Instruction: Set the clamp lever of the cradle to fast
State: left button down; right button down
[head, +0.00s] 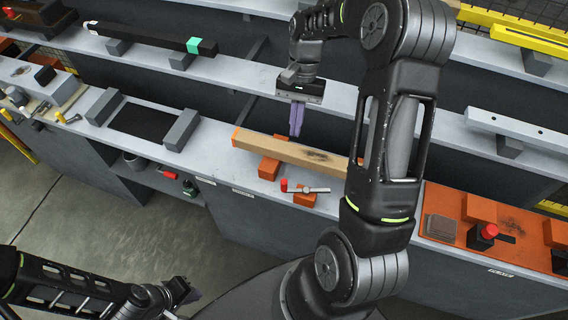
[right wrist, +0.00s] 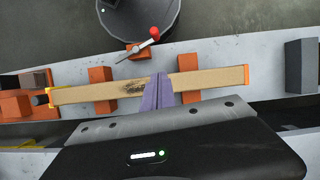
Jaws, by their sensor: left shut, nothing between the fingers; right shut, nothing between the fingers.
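The cradle's clamp lever (head: 307,189) is a silver bar with a red knob at its left end in the head view. It sits on an orange block (head: 304,199) at the shelf's front edge. The lever also shows in the right wrist view (right wrist: 138,48), knob pointing up and right. A tan beam (head: 270,147) with a dark scorched patch lies across the orange cradle blocks (head: 268,168). My right gripper (head: 296,133) is shut and empty, fingers pointing down by the beam's rear side, apart from the lever. My left gripper (head: 189,296) is shut and empty, low at left.
Grey blocks with a dark pad (head: 143,122) stand left of the beam. An orange plate (head: 460,205) with a red-knobbed black part (head: 484,236) lies at right, partly behind my right arm. A long black bar (head: 140,35) lies on the shelf behind.

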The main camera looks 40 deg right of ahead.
aim_at(284, 183)
jog(key=s+a+f+p, duration=0.3)
jog(key=a+f, duration=0.3)
jog(key=f, duration=0.3)
jog(key=shift+s+f, duration=0.2)
jog(key=shift+s, duration=0.7)
jog(key=shift+s+a+n, duration=0.15)
jog(key=shift+a+n, duration=0.15)
jog(key=shift+n, duration=0.3)
jog(key=shift+s+a+n+g+h+b, duration=0.35)
jog(key=shift+a+n+g+h+b, duration=0.15)
jog(key=shift+n, duration=0.7)
jog(key=n, duration=0.1)
jog(key=s+a+n+h+b, duration=0.1)
jog(key=n, duration=0.1)
jog(key=shift+s+a+n, duration=0.15)
jog(key=shift+s+n, duration=0.1)
jog(key=shift+n, duration=0.05)
jog(key=s+n+h, duration=0.1)
jog(key=n, duration=0.2)
jog(key=shift+s+a+n+g+h+b, duration=0.3)
jog(key=shift+s+a+h, duration=0.05)
jog(key=shift+h, duration=0.05)
jog(key=shift+s+n+h+b, duration=0.25)
jog(key=shift+s+n, duration=0.2)
jog(key=shift+n, duration=0.45)
jog(key=shift+s+n+h+b, duration=0.1)
jog(key=shift+s+n+h, duration=0.3)
jog(key=shift+n, duration=0.5)
